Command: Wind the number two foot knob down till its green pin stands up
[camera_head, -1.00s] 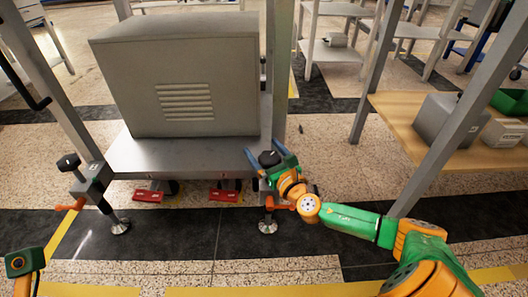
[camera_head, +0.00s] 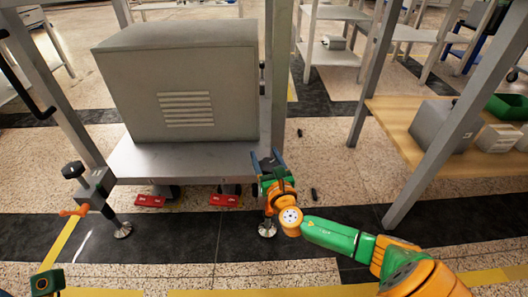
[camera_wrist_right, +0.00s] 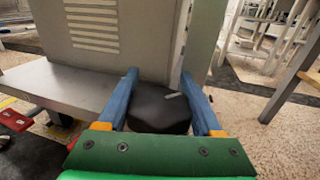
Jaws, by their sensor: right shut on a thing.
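The black foot knob (camera_wrist_right: 158,108) on the right-hand leg sits between the two blue fingers of my right gripper (camera_wrist_right: 170,98) in the right wrist view. A short pale mark shows on its top. In the head view my right gripper (camera_head: 268,163) is at this knob, above the round metal foot (camera_head: 267,229), and shut on it. No green pin shows; the gripper and wrist cover much of the leg fitting. Another black knob (camera_head: 73,170) stands free on the left leg.
A grey cabinet (camera_head: 180,85) stands on a low metal shelf (camera_head: 180,158) beside the gripper. Two red pedals (camera_head: 150,200) lie under it. An orange handle (camera_head: 75,211) sticks out at the left leg. A wooden bench (camera_head: 400,120) stands at right. Open floor lies in front.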

